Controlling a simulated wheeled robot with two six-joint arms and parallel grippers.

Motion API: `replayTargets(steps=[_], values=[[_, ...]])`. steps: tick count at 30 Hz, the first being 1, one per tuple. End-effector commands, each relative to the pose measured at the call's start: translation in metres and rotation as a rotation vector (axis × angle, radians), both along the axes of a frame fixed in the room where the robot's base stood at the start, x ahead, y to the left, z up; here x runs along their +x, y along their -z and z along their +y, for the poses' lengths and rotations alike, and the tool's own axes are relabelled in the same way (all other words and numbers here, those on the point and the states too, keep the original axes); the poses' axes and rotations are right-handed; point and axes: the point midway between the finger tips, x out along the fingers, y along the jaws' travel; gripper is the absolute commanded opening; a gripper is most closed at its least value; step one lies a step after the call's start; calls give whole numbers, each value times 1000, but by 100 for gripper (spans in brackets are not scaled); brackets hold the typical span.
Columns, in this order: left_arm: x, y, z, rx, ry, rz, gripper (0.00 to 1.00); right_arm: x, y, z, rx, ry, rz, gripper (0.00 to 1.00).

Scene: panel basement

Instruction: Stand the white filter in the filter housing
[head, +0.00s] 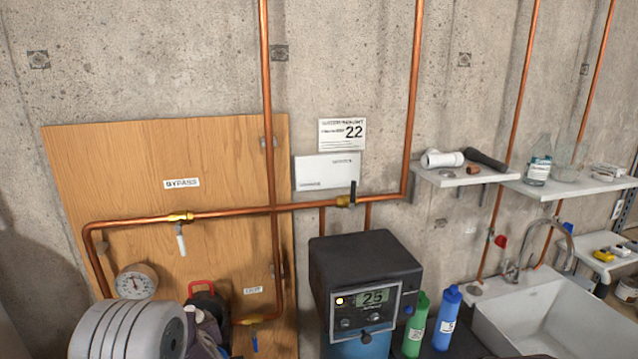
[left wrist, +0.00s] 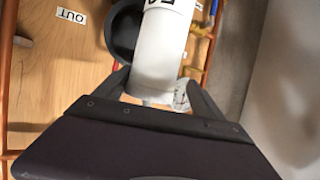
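The white filter (left wrist: 160,50) is a white cylinder with a dark printed label, between the two fingers of my left gripper (left wrist: 158,88) in the left wrist view. The fingers touch or nearly touch its sides, and it looks gripped near one end. A black round part (left wrist: 122,32), seemingly the filter housing, lies just behind the filter's far end; I cannot tell whether the filter is inside it. In the head view a dark rounded body (head: 214,306) with a red handle (head: 201,287) stands before the wooden panel, partly hidden by my left arm. My right gripper is not in view.
Copper pipes (head: 274,120) run over the wooden panel (head: 120,170), with a gauge (head: 136,282) at left. A dark control unit (head: 340,256) stands right of the panel. Green (head: 416,325) and blue (head: 447,318) bottles stand beside the sink (head: 550,318). Shelves (head: 560,187) hang above.

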Motion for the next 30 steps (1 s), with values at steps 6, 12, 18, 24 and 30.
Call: replayTargets(steps=[6, 12, 18, 24, 30], values=[[-33, -18, -27, 0, 6, -4, 79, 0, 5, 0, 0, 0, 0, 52], [-58, -31, -44, 1, 4, -3, 79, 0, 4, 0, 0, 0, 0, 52], [-64, -33, -46, 1, 1, -2, 79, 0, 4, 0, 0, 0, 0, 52], [-63, -33, -46, 1, 0, -2, 79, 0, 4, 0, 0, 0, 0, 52], [-64, -44, -32, 1, -11, -59, 79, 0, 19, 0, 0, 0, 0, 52]])
